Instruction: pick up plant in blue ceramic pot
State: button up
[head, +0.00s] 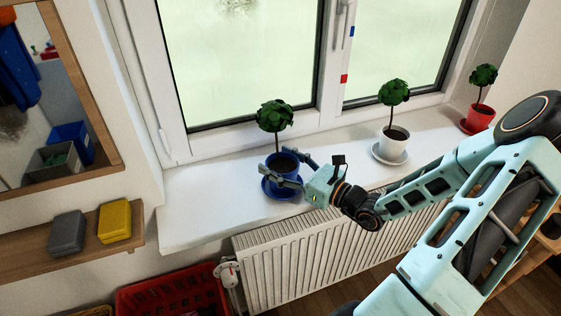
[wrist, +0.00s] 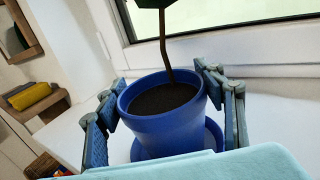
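The blue ceramic pot (head: 284,171) stands upright on a blue saucer (head: 270,195) on the windowsill, at its left part. It holds dark soil and a thin-stemmed plant with a round green crown (head: 275,116). My gripper (head: 288,162) reaches in from the right, with one finger on each side of the pot. In the wrist view the pot (wrist: 160,130) sits between the spread fingers (wrist: 157,92), near its rim. The finger pads look spread beside the pot, and no firm contact shows. The saucer (wrist: 216,140) shows below the pot; the crown is cut off there.
A plant in a white pot (head: 392,147) and one in a red pot (head: 480,117) stand farther right on the windowsill (head: 210,200). The window is behind. A radiator (head: 300,262) is below, and a shelf (head: 60,257) with grey and yellow boxes is left.

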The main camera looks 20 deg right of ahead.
jog(key=c, duration=1.2)
jog(key=shift+r, duration=0.1)
jog(key=shift+c, duration=1)
jog(key=shift+r, duration=0.1)
